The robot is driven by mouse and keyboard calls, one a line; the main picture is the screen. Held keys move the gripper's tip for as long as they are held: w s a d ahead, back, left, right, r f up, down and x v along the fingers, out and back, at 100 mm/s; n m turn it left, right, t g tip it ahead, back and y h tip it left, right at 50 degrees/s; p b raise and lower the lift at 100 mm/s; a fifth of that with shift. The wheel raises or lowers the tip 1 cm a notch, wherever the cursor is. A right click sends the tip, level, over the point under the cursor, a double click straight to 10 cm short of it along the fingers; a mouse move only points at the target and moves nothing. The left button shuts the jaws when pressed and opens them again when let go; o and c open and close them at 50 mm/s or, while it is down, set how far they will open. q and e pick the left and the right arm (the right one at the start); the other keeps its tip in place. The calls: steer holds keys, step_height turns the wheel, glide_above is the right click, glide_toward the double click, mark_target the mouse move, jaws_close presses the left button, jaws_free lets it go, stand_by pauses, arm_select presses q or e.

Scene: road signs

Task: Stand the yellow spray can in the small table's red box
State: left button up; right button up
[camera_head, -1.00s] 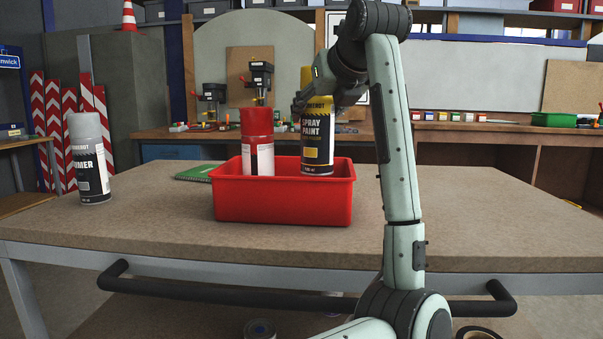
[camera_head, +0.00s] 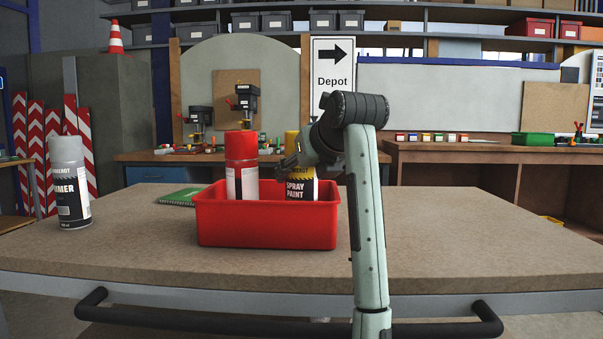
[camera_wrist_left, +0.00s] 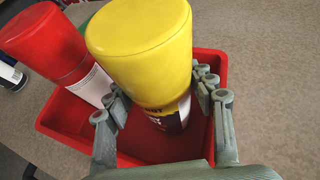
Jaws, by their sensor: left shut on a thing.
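The yellow spray can (camera_head: 301,189) has a yellow cap and a dark label reading "SPRAY PAINT". It is upright inside the red box (camera_head: 268,224), at the right end, its lower part hidden by the front wall. My left gripper (camera_head: 289,164) is shut around the can just below its cap. The left wrist view shows the can's yellow cap (camera_wrist_left: 140,45) between the two fingers (camera_wrist_left: 160,98), with box walls around it. I cannot tell whether the can's base touches the box floor. My right gripper is not in view.
A red-capped can (camera_head: 241,165) stands in the same box, left of the yellow one. A grey primer can (camera_head: 69,185) stands at the table's left. A green notebook (camera_head: 179,197) lies behind the box. The table's right side (camera_head: 460,225) is clear.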

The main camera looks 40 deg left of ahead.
arm_select(q)
steer(key=o, duration=1.7)
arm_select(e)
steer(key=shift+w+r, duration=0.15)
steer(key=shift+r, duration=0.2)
arm_select(q)
steer(key=shift+r, duration=0.25)
steer(key=v, duration=1.2)
steer(key=shift+d+f, duration=0.1)
steer(key=shift+f, duration=0.05)
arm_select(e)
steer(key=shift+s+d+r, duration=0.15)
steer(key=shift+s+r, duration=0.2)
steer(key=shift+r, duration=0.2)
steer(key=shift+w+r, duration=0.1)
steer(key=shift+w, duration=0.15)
